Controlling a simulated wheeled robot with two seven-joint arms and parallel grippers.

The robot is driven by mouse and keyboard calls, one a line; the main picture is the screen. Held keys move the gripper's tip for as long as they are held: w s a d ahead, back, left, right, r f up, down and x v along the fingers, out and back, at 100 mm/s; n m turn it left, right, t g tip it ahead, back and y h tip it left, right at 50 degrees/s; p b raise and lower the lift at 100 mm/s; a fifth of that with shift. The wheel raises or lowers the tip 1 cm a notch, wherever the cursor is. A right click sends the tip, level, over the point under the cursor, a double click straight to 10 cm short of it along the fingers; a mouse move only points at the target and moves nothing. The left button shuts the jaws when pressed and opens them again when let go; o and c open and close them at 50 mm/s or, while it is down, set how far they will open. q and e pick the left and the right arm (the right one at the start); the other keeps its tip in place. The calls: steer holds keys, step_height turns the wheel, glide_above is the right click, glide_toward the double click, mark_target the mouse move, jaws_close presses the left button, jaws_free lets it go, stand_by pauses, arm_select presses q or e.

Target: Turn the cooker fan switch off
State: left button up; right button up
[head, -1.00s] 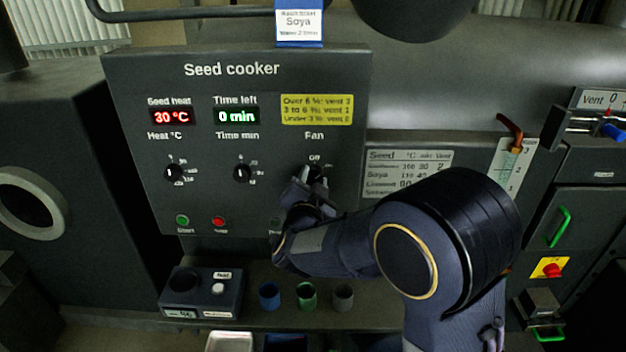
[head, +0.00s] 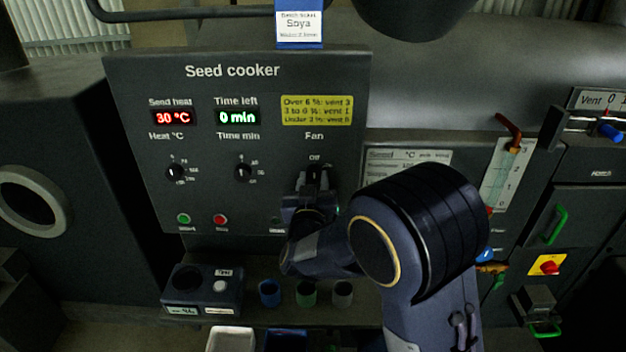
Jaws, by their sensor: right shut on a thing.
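The seed cooker panel (head: 270,80) faces me, with a red 30 °C display and a green 0 min display. The fan switch (head: 314,172) is a dark knob under the labels "Fan" and "Off", at the panel's lower right. My right gripper (head: 312,188) is at the fan switch from below, shut on it. Its fingers hide most of the knob, and I cannot read the knob's exact angle. My left gripper is not in the picture.
The heat knob (head: 175,173) and time knob (head: 243,172) sit left of the fan switch. Green (head: 183,219) and red (head: 220,220) buttons are below them. Small blue, green and grey cups (head: 307,294) stand on the ledge below. A vent lever (head: 508,125) is at the right.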

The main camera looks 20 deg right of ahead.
steer(key=shift+n, duration=0.4)
steer(key=o, duration=1)
steer(key=b+v, duration=0.2)
steer(key=v, duration=0.6)
